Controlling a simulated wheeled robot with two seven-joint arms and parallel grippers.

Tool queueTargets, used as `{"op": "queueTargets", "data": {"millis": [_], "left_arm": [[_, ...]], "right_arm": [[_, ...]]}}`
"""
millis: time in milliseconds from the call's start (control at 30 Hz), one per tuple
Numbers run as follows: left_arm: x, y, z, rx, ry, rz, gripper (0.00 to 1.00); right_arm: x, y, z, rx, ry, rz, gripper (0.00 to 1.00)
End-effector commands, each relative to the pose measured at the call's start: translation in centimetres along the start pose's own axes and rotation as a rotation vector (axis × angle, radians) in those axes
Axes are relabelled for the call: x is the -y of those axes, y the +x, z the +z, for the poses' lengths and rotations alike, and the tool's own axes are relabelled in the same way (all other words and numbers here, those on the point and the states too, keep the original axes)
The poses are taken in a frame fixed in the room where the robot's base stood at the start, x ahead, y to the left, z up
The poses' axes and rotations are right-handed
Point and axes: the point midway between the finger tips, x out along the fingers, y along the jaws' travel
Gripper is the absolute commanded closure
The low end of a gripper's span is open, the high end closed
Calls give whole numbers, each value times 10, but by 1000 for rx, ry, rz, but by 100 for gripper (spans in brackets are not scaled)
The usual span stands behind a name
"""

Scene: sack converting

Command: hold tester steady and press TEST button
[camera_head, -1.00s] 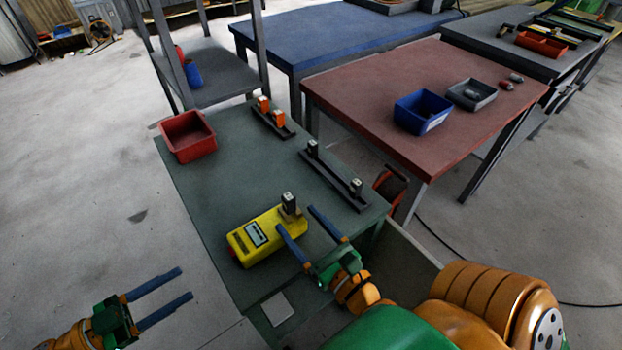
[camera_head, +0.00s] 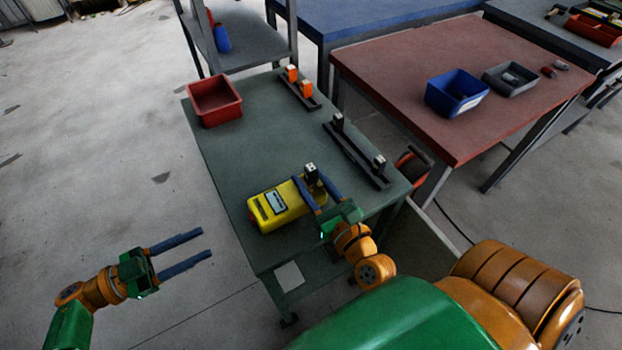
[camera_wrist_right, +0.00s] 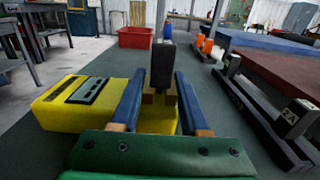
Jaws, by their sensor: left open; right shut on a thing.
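The yellow tester (camera_head: 280,206) lies on the green bench, with a grey display panel on top and a small reddish spot at its left end. It also shows in the right wrist view (camera_wrist_right: 75,105). A dark upright module (camera_head: 311,172) with a light top stands at the tester's right end. My right gripper (camera_head: 313,184) is shut on this module, with one blue finger on each side of it; the wrist view shows the module (camera_wrist_right: 162,66) between the fingertips. My left gripper (camera_head: 206,243) is open and empty, left of the bench. I cannot make out the TEST button's label.
On the green bench (camera_head: 230,150) are a red bin (camera_head: 214,102), a rail with orange modules (camera_head: 299,90) and a rail with dark modules (camera_head: 357,155). A reddish table (camera_head: 400,75) with a blue bin (camera_head: 455,95) stands right. The floor between my left gripper and the bench is clear.

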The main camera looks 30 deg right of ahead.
Motion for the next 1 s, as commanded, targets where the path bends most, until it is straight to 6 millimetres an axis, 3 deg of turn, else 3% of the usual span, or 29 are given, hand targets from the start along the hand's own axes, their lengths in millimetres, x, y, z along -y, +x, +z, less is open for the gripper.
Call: {"op": "queueTargets", "data": {"millis": [33,133,167,1000], "left_arm": [[0,0,0,0,0,0,72],[0,0,0,0,0,0,99],[0,0,0,0,0,0,100],[0,0,0,0,0,0,100]], "right_arm": [[0,0,0,0,-1,0,100],[0,0,0,0,-1,0,100],[0,0,0,0,-1,0,100],[0,0,0,-1,-1,0,100]]}}
